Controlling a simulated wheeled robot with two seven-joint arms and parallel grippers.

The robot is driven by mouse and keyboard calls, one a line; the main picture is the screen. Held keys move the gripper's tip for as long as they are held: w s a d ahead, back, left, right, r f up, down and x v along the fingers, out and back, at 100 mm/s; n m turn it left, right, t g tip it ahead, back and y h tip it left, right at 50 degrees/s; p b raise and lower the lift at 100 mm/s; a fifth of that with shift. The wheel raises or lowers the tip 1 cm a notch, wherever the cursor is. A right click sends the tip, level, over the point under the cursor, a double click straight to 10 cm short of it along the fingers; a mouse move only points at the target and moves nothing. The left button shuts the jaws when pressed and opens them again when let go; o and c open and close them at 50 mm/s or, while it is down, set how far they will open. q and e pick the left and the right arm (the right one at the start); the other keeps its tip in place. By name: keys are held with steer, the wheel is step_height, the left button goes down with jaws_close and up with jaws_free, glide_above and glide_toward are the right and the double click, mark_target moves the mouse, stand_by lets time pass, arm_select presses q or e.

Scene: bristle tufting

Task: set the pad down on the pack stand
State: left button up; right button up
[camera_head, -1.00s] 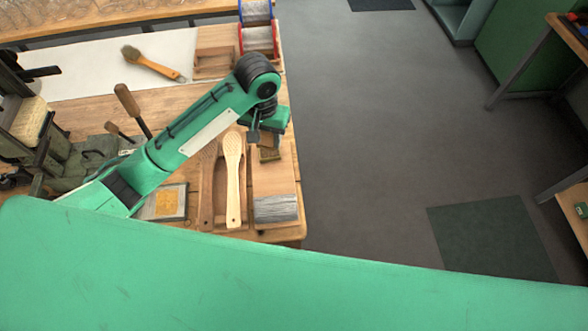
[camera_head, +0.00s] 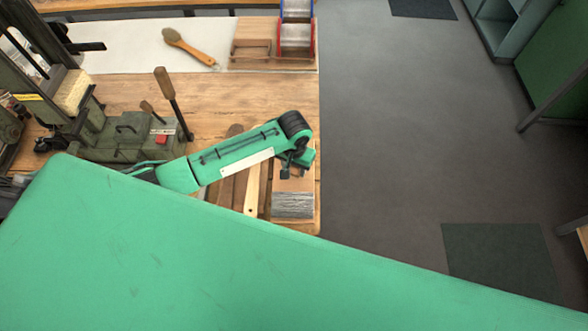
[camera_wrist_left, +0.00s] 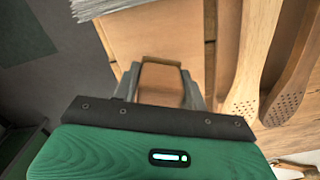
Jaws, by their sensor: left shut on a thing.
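My left gripper (camera_head: 296,168) is over the right end of the bench, its jaws mostly hidden by its own wrist in the head view. In the left wrist view, the left gripper (camera_wrist_left: 160,86) is shut on a small brown pad (camera_wrist_left: 160,76). The pad is over or against a flat wooden block, which I take for the pack stand (camera_wrist_left: 150,38); I cannot tell whether they touch. A grey bristle bundle (camera_head: 292,205) lies on this block's near end, also at the top of the left wrist view (camera_wrist_left: 95,8). My right gripper is not in view.
Pale wooden brush bodies (camera_wrist_left: 255,55) lie beside the block. A green machine (camera_head: 125,135) with upright levers stands left on the bench. A brush (camera_head: 190,47) lies on a white sheet behind. The bench's right edge (camera_head: 319,130) is close to the gripper.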

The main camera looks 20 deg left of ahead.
mark_target(294, 172)
arm_select(q)
step_height(294, 172, down, 3)
steer(key=shift+f, duration=0.1)
steer(key=o, duration=0.9)
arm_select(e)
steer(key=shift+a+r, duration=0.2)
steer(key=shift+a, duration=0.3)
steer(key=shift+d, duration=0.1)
arm_select(q)
steer(key=shift+r, duration=0.25)
step_height(294, 172, up, 11)
steer(key=shift+r+b, duration=0.1)
steer(key=shift+b, duration=0.65)
steer(key=shift+r, duration=0.3)
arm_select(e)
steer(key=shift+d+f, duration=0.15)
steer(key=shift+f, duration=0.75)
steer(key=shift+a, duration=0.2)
